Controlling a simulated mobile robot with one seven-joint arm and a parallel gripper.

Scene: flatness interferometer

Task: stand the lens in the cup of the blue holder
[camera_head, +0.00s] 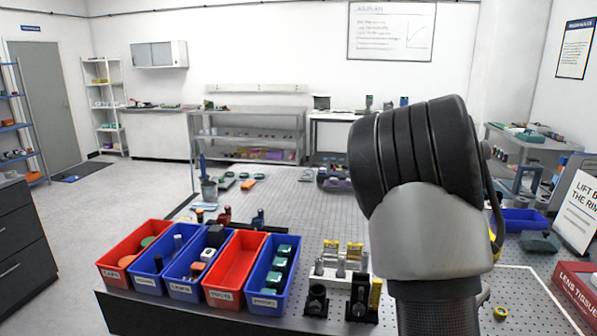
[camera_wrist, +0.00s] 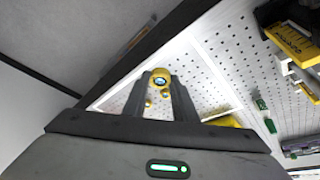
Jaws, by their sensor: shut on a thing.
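The lens (camera_wrist: 161,78), a yellow ring with a bluish centre, sits between the two dark fingers of my gripper (camera_wrist: 163,85) in the wrist view. My gripper is shut on it, above a white perforated board. In the head view my arm hides the gripper. A small yellow ring (camera_head: 500,312) shows there at the lower right; I cannot tell whether it is the same lens. A small dark blue upright piece (camera_head: 258,218) stands behind the bins; I cannot tell whether it is the blue holder. No cup can be made out.
Red and blue bins (camera_head: 235,268) line the table's front left. Black and silver mounts with yellow parts (camera_head: 342,262) stand right of them. A red lens tissue box (camera_head: 575,285) and a sign (camera_head: 580,212) are at the right. The perforated table top behind the bins has free room.

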